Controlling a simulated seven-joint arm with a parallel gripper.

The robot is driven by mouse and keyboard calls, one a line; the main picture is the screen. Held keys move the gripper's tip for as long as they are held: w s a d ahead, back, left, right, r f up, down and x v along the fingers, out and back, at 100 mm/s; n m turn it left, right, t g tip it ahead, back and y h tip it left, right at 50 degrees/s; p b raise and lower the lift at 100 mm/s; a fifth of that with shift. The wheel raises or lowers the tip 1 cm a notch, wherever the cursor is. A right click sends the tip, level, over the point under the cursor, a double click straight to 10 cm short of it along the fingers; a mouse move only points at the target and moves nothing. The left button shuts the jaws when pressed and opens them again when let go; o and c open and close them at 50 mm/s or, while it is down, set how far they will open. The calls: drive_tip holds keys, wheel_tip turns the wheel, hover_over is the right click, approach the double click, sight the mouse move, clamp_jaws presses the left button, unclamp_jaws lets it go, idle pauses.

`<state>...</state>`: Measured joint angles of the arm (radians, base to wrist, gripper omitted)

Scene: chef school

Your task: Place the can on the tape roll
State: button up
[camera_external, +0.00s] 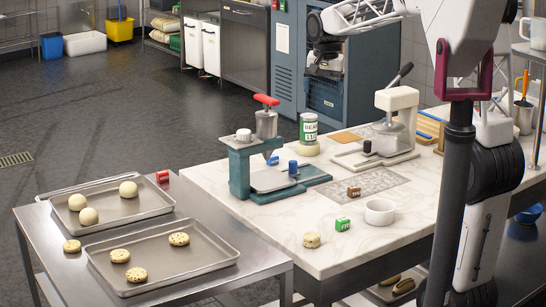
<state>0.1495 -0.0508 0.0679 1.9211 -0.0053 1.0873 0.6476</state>
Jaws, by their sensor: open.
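The can (308,129) is white and green with dark lettering. It stands upright on the marble counter's far side, and appears to rest on top of a pale cream ring, which looks like the tape roll (309,149). My gripper (322,84) is up and behind the can in the picture, slightly right of it, apart from it and empty. Its fingers are small and dark against the blue cabinet. It is open.
A teal press (240,165) with a red handle stands left of the can, and a cream press (397,110) stands to its right. Trays of dough (200,257) stand at left.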

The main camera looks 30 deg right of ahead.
drive_tip(key=s+a+f+n, duration=0.3)
drive_tip(key=s, duration=0.9)
drive_tip(key=s+a+f+n, duration=0.3)
drive_tip(key=s+f, duration=0.1)
drive_tip(key=s, duration=0.7)
drive_tip(key=s+a+f+n+t, duration=0.1)
drive_tip(key=s+a+f+n, duration=0.2)
drive_tip(key=s, duration=0.9)
drive_tip(key=shift+s+a+f, duration=0.25)
drive_tip(key=shift+s, duration=0.05)
